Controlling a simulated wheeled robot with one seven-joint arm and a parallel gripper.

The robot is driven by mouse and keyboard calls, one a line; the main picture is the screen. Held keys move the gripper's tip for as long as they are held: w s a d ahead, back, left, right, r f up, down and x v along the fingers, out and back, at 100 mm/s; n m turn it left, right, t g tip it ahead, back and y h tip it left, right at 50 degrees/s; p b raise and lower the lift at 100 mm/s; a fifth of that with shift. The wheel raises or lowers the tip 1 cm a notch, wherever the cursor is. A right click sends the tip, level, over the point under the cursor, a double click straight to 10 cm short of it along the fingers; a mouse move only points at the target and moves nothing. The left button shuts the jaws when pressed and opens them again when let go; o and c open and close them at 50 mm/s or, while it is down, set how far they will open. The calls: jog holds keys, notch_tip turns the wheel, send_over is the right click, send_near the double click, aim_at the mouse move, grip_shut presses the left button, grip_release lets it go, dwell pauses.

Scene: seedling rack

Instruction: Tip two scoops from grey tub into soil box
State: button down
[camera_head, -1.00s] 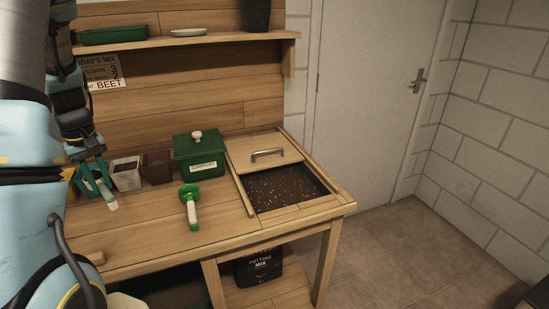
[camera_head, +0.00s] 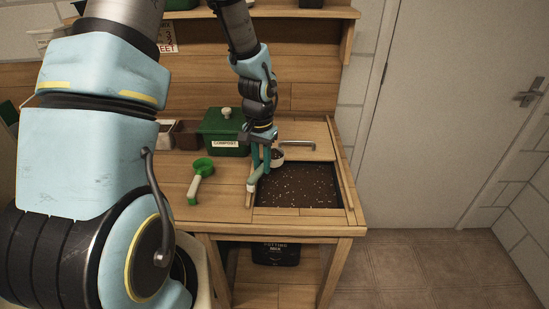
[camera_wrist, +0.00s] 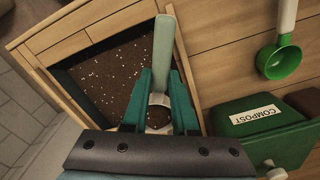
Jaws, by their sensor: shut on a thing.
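My gripper (camera_head: 262,152) is shut on a scoop with a pale green handle (camera_wrist: 163,50) and a light grey cup (camera_head: 277,158). It holds the scoop over the left edge of the soil box, by the sliding lid. The cup's contents cannot be made out. The soil box (camera_head: 345,190) is a recess in the bench with dark, white-flecked soil; it also shows in the wrist view (camera_wrist: 47,62). Its wooden lid (camera_head: 310,131) is slid back, leaving the front open. A light grey tub (camera_head: 164,138) stands at the back left, partly hidden by my arm.
A green-cupped scoop (camera_head: 202,168) lies on the bench left of the soil box. A green compost box (camera_head: 215,128) and a brown pot (camera_head: 186,136) stand behind it. A potting mix bag (camera_head: 275,254) sits below. The bench front is clear.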

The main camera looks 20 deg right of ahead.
aim_at(273, 165)
jog(key=s+d+m+t+y+b, duration=0.4)
jog(key=d+t+y+b, duration=0.2)
jog(key=t+y+b, duration=0.4)
jog(key=shift+d+f+t+b, duration=0.25)
jog(key=shift+f+t+b, duration=0.15)
jog(key=shift+b, duration=1.95)
